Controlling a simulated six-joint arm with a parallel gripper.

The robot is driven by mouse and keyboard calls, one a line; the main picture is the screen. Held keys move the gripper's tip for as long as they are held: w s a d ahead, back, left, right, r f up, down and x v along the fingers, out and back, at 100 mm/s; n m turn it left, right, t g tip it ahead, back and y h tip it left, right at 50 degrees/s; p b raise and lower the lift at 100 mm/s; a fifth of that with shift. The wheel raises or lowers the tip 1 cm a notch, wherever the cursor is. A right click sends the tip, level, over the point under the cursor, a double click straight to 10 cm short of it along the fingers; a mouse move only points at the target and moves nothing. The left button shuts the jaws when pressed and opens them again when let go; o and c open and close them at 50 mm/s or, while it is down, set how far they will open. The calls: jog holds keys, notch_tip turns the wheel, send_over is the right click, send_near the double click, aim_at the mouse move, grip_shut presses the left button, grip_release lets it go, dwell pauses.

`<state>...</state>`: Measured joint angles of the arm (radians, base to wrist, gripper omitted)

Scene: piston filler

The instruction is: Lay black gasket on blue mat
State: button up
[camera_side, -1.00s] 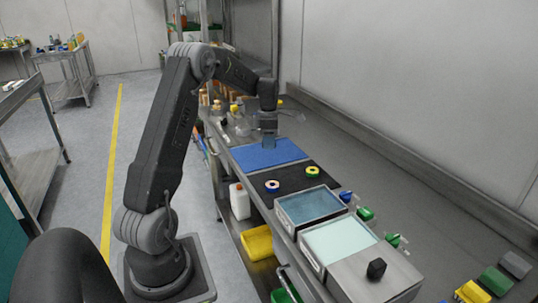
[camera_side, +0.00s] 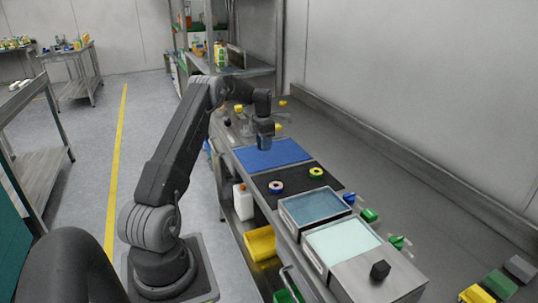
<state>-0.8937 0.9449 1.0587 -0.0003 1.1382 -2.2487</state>
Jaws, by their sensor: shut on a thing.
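The blue mat (camera_side: 288,153) lies flat on the steel bench. My gripper (camera_side: 264,146) points down over the mat's far part in the picture. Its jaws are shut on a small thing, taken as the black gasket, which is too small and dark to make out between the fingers. I cannot tell whether it touches the mat.
A black mat (camera_side: 298,187) in front of the blue mat holds a blue-and-white ring (camera_side: 276,187) and a yellow-green ring (camera_side: 316,173). Nearer stand a blue-topped tank (camera_side: 315,207) and a pale-topped tank (camera_side: 342,243). Small parts and clear vessels stand behind the blue mat.

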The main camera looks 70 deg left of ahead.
aim_at(269, 160)
jog(key=shift+w+d+f, duration=0.25)
jog(key=shift+w+f, duration=0.5)
jog(key=shift+w, duration=0.3)
jog(key=shift+f, duration=1.85)
jog(key=shift+f, duration=0.15)
jog(key=o, duration=0.9)
